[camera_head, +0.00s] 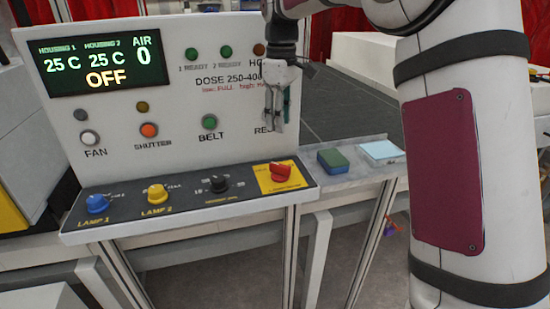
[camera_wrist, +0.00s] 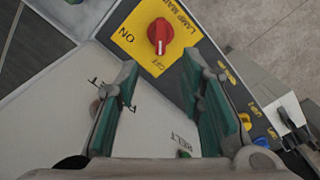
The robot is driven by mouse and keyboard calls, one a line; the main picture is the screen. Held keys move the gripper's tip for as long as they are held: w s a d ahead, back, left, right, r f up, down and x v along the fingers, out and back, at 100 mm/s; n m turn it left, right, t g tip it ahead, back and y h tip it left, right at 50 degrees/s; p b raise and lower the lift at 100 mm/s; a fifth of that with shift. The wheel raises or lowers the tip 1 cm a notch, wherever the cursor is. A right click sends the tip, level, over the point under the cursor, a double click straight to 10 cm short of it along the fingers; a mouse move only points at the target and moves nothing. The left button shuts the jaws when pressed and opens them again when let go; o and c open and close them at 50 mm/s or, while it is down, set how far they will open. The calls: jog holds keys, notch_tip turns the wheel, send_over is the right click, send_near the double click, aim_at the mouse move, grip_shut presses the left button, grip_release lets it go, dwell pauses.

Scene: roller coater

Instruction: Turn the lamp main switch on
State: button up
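The lamp main switch is a red rotary knob (camera_head: 281,172) on a yellow plate (camera_head: 268,187), at the right end of the sloped black panel. In the wrist view the red knob (camera_wrist: 160,36) is at the top middle. The ON label lies to its left and OFF lies below it. Its ridge seems to line up with OFF. My gripper (camera_head: 276,122) points down above the knob, in front of the upright white panel. In the wrist view its two green-padded fingers (camera_wrist: 165,78) are apart, with nothing between them. The fingertips do not touch the knob.
Blue lamp 1 (camera_head: 97,204), yellow lamp 2 (camera_head: 157,194) and black (camera_head: 218,183) knobs share the sloped panel. The display (camera_head: 97,66) reads OFF. Panel buttons sit behind my gripper.

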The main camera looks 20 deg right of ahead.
aim_at(280, 165)
notch_tip(280, 165, down, 13)
jog(key=shift+p, duration=0.8)
jog(key=shift+c, duration=0.6)
grip_shut()
